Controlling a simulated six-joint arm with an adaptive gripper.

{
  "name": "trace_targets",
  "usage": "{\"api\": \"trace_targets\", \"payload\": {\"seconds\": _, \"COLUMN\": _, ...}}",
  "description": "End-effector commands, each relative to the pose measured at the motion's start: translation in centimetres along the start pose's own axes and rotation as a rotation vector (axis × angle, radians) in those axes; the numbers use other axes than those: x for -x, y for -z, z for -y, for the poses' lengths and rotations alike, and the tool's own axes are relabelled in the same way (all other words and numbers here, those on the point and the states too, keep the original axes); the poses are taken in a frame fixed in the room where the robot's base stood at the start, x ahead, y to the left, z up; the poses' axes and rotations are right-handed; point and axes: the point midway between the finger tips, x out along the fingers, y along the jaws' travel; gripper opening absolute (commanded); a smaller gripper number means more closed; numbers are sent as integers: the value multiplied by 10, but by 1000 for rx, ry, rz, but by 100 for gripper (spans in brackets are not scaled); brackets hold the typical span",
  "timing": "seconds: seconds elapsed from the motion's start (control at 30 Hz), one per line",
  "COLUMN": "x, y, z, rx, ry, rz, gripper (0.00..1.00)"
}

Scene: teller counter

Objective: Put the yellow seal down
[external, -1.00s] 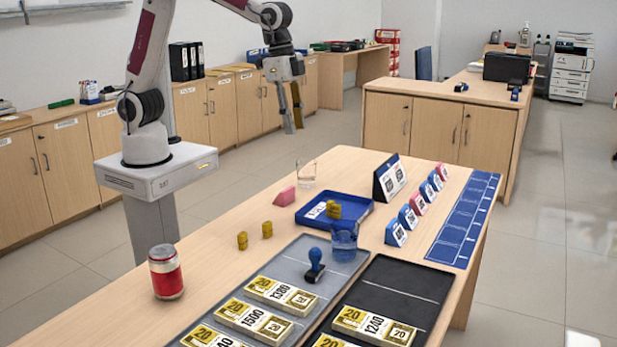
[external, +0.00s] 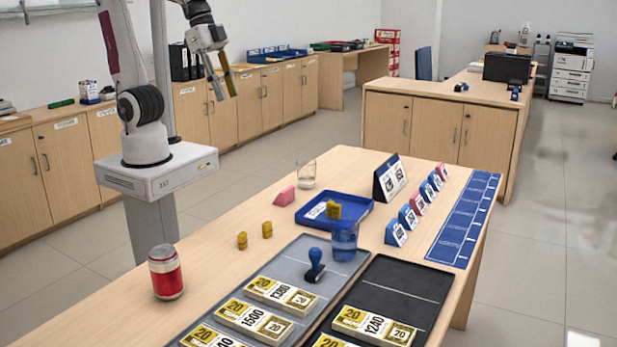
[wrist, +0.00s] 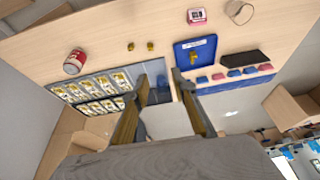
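My gripper (external: 223,95) is raised high at the upper left of the external view, well away from the table. In the wrist view my gripper (wrist: 161,76) has its two fingers spread, with nothing between them. A yellow seal (external: 334,210) stands in the blue tray (external: 312,222); the same seal (wrist: 194,57) and tray (wrist: 183,62) show in the wrist view. Two more small yellow seals (external: 242,240) (external: 267,229) stand on the bare table left of the tray. I cannot tell which yellow seal the task names.
A blue cup (external: 344,243) and a blue stamp (external: 315,265) stand near the tray. A red-and-white can (external: 166,272) is at the left. A clear glass (external: 306,175) and a pink block (external: 285,196) stand behind. Wood is clear between can and yellow seals.

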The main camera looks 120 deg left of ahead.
Motion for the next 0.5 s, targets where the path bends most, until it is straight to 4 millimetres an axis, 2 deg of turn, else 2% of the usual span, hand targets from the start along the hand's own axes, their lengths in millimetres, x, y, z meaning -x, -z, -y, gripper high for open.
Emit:
{"api": "trace_targets", "payload": {"seconds": 0.2, "x": 15, "y": -36, "z": -10, "rx": 1, "ry": -7, "rz": -46, "gripper": 26}}
{"api": "trace_targets", "payload": {"seconds": 0.5, "x": 23, "y": -82, "z": -20, "rx": 4, "ry": -19, "rz": -101, "gripper": 26}}
